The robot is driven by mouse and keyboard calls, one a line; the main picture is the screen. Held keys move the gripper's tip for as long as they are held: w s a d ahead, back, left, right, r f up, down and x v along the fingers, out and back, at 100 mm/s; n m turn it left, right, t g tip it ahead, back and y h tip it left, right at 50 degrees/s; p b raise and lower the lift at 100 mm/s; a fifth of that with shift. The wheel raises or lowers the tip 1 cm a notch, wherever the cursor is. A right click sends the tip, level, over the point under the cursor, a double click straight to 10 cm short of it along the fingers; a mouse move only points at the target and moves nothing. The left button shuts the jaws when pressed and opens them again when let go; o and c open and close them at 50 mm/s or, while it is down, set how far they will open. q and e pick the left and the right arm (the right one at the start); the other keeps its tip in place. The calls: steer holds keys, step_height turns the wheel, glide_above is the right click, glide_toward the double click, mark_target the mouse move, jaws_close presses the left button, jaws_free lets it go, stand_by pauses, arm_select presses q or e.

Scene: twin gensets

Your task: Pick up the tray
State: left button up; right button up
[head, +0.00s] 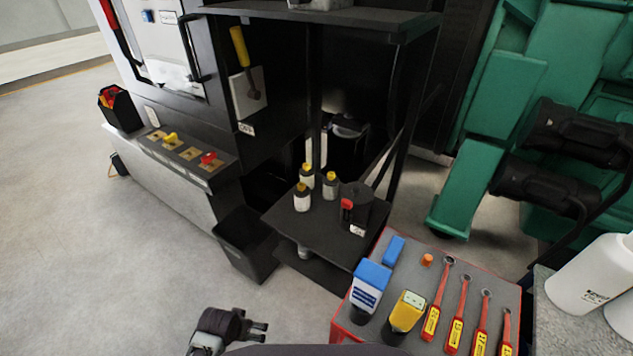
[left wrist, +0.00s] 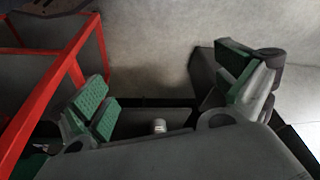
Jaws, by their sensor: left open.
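I cannot single out a separate tray for sure. The nearest match is the grey, red-edged top (head: 470,268) of a red cart at the lower right in the head view. It carries a blue-and-white box (head: 368,288), a yellow device (head: 408,309), an orange knob and several red-handled wrenches (head: 463,310). My left gripper (head: 263,331) is left of the cart, apart from it, at the bottom edge. In the left wrist view its green-padded fingers (left wrist: 168,95) are spread, with nothing between them. The red cart frame (left wrist: 65,65) stands left of them. My right gripper does not show.
A dark shelf (head: 275,216) with several yellow-capped bottles (head: 302,197) stands behind the cart. A black bin (head: 246,243) is on the floor beside it. Green machinery (head: 480,170) fills the right. White jugs (head: 592,275) stand at the right edge. The left floor is clear.

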arm_select(q)
steer(key=w+d+r+t+h+b, duration=0.1)
steer(key=w+d+r+t+h, duration=0.15)
steer(key=w+r, duration=0.9)
steer(key=w+d+r+m+t+h, duration=0.1)
steer(key=w+d+r+t, duration=0.2)
steer(key=r, duration=1.8)
steer(key=w+d+r+t+h+b, duration=0.1)
steer(key=w+d+r+t, duration=0.4)
steer(key=r, duration=1.2)
step_height(320, 180, up, 32)
steer(key=d+m+t+h, duration=0.1)
steer(key=d+m+h, duration=0.1)
steer(key=h, duration=0.3)
steer(key=shift+s+d+m, duration=0.2)
steer(key=shift+d+m, duration=0.2)
steer(key=shift+m, duration=0.5)
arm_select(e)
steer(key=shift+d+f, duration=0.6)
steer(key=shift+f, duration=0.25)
arm_select(q)
steer(key=shift+f+p, duration=0.1)
steer(key=shift+p, duration=0.2)
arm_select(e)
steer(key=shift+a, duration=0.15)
arm_select(q)
steer(key=shift+p+x, duration=0.8)
steer(key=shift+x, duration=3.55)
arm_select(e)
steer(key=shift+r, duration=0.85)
